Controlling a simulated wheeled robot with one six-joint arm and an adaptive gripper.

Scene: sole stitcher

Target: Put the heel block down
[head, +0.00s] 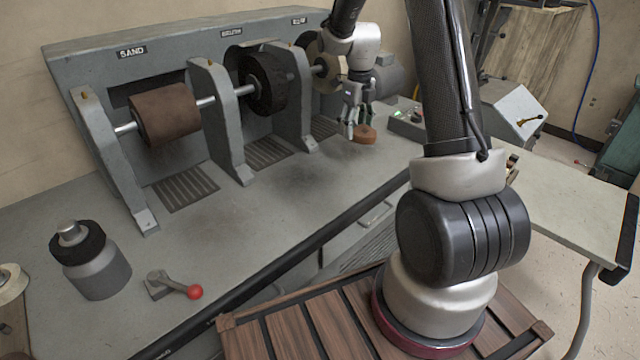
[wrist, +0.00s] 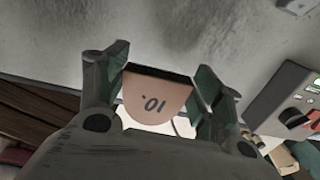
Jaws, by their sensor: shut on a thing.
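The heel block (head: 365,134) is a small brown, rounded piece at the right part of the grey machine bench.
A brown sanding drum (head: 165,115), a black brush wheel (head: 264,83) and a pale wheel (head: 327,73) stand behind on the shaft between grey supports. A control box with buttons (head: 408,122) is close on the right. A red-knobbed lever (head: 194,292) is front left.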

